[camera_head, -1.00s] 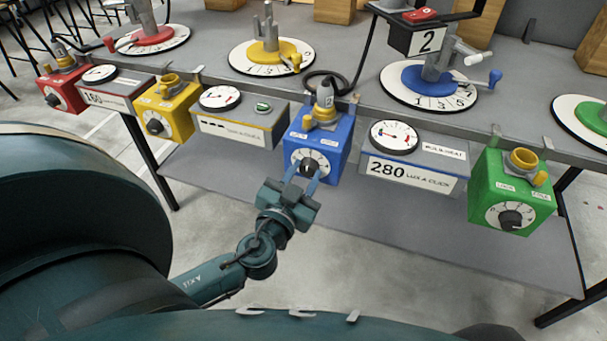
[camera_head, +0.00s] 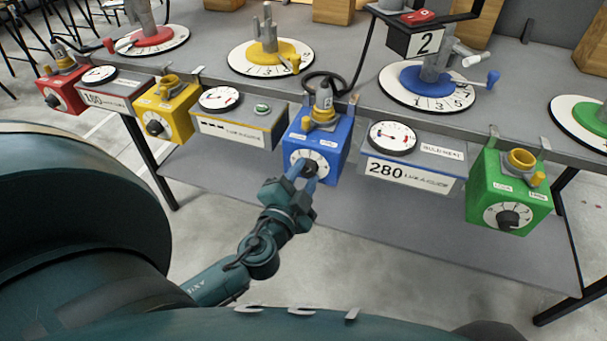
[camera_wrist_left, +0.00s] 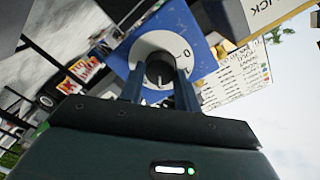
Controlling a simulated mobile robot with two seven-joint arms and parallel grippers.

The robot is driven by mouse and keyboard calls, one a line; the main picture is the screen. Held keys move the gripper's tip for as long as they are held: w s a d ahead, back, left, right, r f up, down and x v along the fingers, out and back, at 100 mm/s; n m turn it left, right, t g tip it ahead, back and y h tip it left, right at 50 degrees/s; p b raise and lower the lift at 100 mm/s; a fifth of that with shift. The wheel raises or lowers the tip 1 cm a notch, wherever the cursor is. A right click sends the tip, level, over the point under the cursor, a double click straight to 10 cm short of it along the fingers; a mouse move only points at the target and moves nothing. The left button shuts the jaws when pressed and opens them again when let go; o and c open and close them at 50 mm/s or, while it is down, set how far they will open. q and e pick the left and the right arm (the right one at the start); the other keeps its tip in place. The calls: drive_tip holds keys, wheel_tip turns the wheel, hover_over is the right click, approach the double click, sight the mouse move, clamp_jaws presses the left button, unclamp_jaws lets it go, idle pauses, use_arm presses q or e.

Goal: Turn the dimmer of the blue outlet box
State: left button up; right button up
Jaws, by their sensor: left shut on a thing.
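The blue outlet box (camera_head: 328,139) hangs on the front edge of the grey bench, with a plug in its top. Its round white dial with a black dimmer knob (camera_head: 311,166) faces me. My left gripper (camera_head: 304,176) is at the dial, with its two fingers shut on the knob. In the left wrist view the black knob (camera_wrist_left: 160,72) sits between the fingertips, in front of the white dial on the blue box (camera_wrist_left: 190,30). The fingers partly hide the dial in the head view. My right gripper is not in view.
A lux meter reading 280 (camera_head: 413,173) is right of the blue box, and a green box (camera_head: 510,195) is farther right. A yellow box (camera_head: 164,110) and a red box (camera_head: 63,91) are to the left. The floor below the bench front is clear.

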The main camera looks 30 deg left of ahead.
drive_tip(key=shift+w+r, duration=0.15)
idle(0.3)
use_arm(q)
drive_tip(key=o, duration=1)
drive_tip(key=shift+s, duration=0.25)
drive_tip(key=s+d+b, duration=0.1)
drive_tip(key=s, duration=0.3)
drive_tip(key=s+b, duration=0.2)
drive_tip(key=s, duration=0.2)
drive_tip(key=s+d+b, duration=0.1)
drive_tip(key=s, duration=0.3)
drive_tip(key=shift+s+d+r+b, duration=0.25)
drive_tip(key=shift+d+b, duration=0.05)
drive_tip(key=shift+b, duration=0.05)
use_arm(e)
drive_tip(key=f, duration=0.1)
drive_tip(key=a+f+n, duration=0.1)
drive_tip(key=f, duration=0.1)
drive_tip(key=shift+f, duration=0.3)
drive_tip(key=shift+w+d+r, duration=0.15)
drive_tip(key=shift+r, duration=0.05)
